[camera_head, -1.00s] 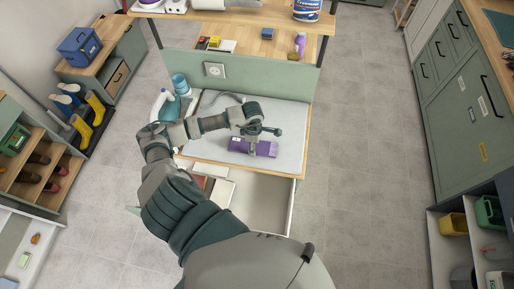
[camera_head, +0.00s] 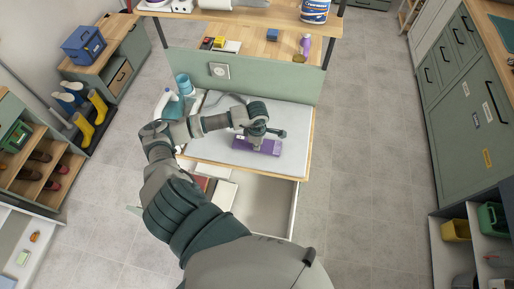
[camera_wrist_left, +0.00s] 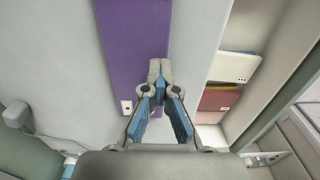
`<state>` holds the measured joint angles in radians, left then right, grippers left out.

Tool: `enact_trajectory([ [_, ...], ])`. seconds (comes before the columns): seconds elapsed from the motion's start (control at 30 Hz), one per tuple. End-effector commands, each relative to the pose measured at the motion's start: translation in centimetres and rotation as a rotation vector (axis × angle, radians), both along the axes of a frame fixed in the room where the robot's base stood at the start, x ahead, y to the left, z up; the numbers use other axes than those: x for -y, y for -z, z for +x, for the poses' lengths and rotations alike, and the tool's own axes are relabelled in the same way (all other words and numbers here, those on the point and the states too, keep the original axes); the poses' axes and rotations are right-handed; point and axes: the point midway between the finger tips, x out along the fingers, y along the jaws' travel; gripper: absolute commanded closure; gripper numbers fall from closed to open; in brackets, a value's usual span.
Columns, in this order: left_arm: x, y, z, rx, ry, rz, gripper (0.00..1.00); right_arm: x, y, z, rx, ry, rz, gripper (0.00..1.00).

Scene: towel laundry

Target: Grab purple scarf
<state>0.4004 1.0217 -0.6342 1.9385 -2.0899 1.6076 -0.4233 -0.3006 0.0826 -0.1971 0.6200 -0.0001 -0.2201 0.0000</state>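The purple scarf (camera_head: 268,149) lies as a flat, folded strip on the light grey worktop (camera_head: 218,152). My left gripper (camera_head: 255,141) is at the scarf, reaching down from above. In the left wrist view the scarf (camera_wrist_left: 130,45) runs from the top edge downward, with a small white tag near its lower end. My left gripper's fingertips (camera_wrist_left: 161,72) are together over the scarf's right side, with blue pads behind them. The scarf looks flat, and no cloth shows between the tips. The fingers hide part of its lower right edge. My right gripper is not in view.
An open drawer (camera_head: 294,215) with books (camera_head: 222,194) is below the worktop. A green back panel (camera_head: 281,84) with an outlet and a raised shelf (camera_head: 262,48) stand behind it. Bottles (camera_head: 183,84) stand at the left. Floor is clear at the right.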

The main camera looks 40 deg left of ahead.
Motion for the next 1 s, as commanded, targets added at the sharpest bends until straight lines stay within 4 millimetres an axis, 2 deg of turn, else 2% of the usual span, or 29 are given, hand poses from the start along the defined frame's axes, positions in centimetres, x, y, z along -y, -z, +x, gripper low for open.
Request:
enact_trajectory([
  [0.07,-0.1,-1.2,0.2,0.008,0.0,0.004,1.0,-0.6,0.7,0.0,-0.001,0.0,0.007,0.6],
  [0.17,0.3,-1.3,-1.9,0.003,0.002,0.005,1.0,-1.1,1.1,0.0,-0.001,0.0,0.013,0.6],
  [0.6,3.6,-2.6,-13.1,0.007,0.003,0.007,1.0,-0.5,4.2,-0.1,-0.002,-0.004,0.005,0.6],
  [0.7,3.8,-3.4,-14.1,0.006,-0.002,0.007,1.0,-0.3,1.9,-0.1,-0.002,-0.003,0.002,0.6],
  [1.0,4.1,-3.1,-15.2,0.01,-0.002,0.003,1.0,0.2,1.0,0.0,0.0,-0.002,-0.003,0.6],
])
